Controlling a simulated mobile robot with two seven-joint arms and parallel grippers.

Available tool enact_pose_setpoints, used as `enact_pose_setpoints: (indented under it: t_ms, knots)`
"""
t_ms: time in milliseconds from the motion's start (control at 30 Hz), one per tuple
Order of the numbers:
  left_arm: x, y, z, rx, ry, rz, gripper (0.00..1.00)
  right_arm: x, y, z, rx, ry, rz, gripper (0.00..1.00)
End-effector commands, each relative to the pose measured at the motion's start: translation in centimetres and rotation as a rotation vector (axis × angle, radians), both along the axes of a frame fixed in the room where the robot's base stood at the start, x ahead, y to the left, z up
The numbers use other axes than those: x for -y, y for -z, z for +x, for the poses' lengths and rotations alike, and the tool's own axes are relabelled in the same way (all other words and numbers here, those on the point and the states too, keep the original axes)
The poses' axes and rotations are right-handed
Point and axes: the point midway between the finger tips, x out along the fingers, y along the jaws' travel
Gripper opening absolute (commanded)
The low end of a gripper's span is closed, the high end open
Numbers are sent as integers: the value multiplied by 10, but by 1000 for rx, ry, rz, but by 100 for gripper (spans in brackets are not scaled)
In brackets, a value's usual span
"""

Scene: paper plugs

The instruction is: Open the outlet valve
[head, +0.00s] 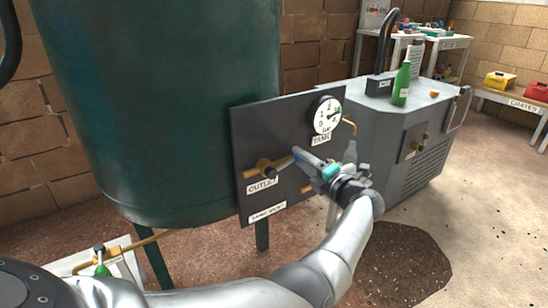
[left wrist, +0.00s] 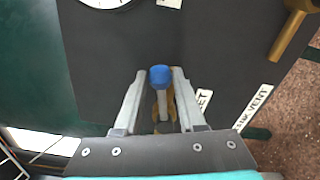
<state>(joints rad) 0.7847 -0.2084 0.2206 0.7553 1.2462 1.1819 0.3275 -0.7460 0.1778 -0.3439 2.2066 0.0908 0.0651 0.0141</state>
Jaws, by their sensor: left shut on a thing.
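The outlet valve (head: 264,167) is a brass fitting on the dark panel, above a white OUTLET label (head: 262,184). Its lever has a blue end (left wrist: 160,75); in the head view a blue part (head: 283,162) shows between the valve and my gripper. My left gripper (head: 304,157) reaches in from the right of the valve. In the left wrist view its two fingers (left wrist: 160,84) stand on either side of the lever, shut on it just around the blue end. Brass shows behind the lever, partly hidden by the fingers. My right gripper is out of view.
The dark panel (head: 243,140) stands before the green tank (head: 160,100) and bears a TANK gauge (head: 327,115) and a TANK VENT label (head: 267,212). A grey cabinet (head: 400,125) with a green bottle (head: 401,83) stands to the right. Open floor lies at lower right, with a dark patch (head: 400,265).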

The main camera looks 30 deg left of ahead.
Motion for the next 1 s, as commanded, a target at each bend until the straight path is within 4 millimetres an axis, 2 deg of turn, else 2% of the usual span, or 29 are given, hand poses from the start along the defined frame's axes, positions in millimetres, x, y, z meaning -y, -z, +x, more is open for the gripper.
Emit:
enact_pose_setpoints:
  t_ms: [400,700,933,967,1000]
  knots:
    - [0,5,0,-57,-4,22,8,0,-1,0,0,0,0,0]
    - [0,21,2,-227,-5,92,8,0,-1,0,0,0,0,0]
    - [0,21,2,-239,-5,99,8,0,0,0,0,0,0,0]
    - [0,21,2,-239,-5,99,40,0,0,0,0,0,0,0]
    - [0,21,2,-239,-5,99,45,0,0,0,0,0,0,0]
